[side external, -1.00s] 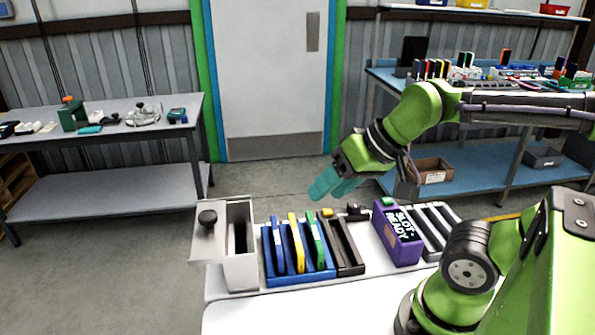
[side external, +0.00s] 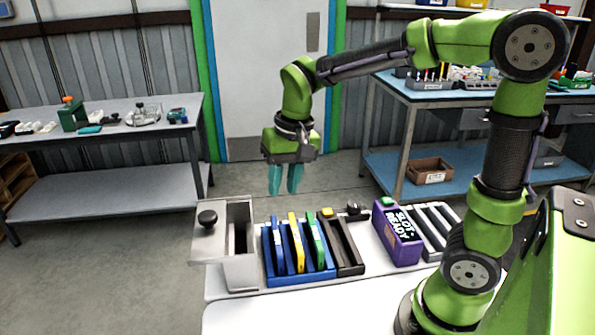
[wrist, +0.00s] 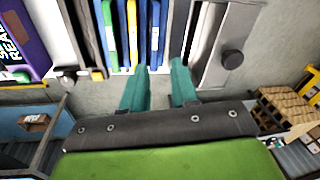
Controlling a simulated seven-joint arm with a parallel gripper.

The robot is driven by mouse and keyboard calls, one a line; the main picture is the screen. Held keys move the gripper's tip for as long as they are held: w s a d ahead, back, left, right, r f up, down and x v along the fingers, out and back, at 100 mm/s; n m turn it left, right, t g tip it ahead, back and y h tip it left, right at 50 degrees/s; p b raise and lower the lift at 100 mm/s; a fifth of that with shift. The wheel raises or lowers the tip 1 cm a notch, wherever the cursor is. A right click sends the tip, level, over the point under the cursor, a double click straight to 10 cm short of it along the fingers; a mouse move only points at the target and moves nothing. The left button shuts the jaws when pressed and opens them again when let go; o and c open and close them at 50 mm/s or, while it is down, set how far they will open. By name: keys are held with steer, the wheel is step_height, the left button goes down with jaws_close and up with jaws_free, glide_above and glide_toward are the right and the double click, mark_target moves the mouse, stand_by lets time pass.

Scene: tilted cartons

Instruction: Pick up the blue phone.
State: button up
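The blue phone (side external: 277,246) stands in the leftmost slot of a blue rack (side external: 300,280), a slim blue slab with a pale label. In the wrist view the blue phone (wrist: 154,28) shows beyond the fingertips, roughly in line with the gap between them. My gripper (side external: 284,192) points down with its teal fingers apart and nothing between them. It is above and apart from the rack. In the wrist view my gripper (wrist: 158,64) is also open. The lower part of the phone is hidden by the rack.
A yellow phone (side external: 296,243) and a green phone (side external: 316,240) share the rack. A grey box (side external: 240,270) with a black knob stands close on the left. A black rack (side external: 347,250) and a purple "SLOT READY" carton (side external: 397,236) stand to the right.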

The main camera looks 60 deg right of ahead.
mark_target(276, 233)
steer(key=w+f+m, duration=0.1)
steer(key=f, duration=0.4)
steer(key=w+f+m+g, duration=0.1)
steer(key=f, duration=0.5)
steer(key=w+d+f+m, duration=0.1)
steer(key=f, duration=0.4)
steer(key=shift+w+f+g+h, duration=0.15)
steer(key=shift+f+g+h, duration=0.15)
steer(key=shift+g+h, duration=0.1)
steer(key=shift+c, duration=0.4)
jaws_close()
